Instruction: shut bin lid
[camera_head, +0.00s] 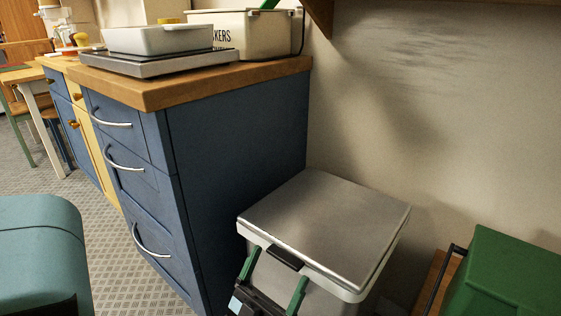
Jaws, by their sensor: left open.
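The bin (325,297) stands on the floor beside the blue cabinet, at the bottom middle of the head view. Its flat silver lid (330,225) lies down over the top, with a pale rim and a black tab at the front edge. I see no clear gap under the lid; the body is mostly cut off by the picture edge. My left gripper (278,266) is at the front of the bin, its green fingers spread apart on either side of the black tab. It holds nothing, and I cannot tell whether it touches the lid. My right gripper is not in view.
A blue drawer cabinet (240,160) with a wooden top stands close left of the bin. A white dish (157,39) and a cream container (240,30) are on it. A green box (510,275) is at the right. The wall is behind.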

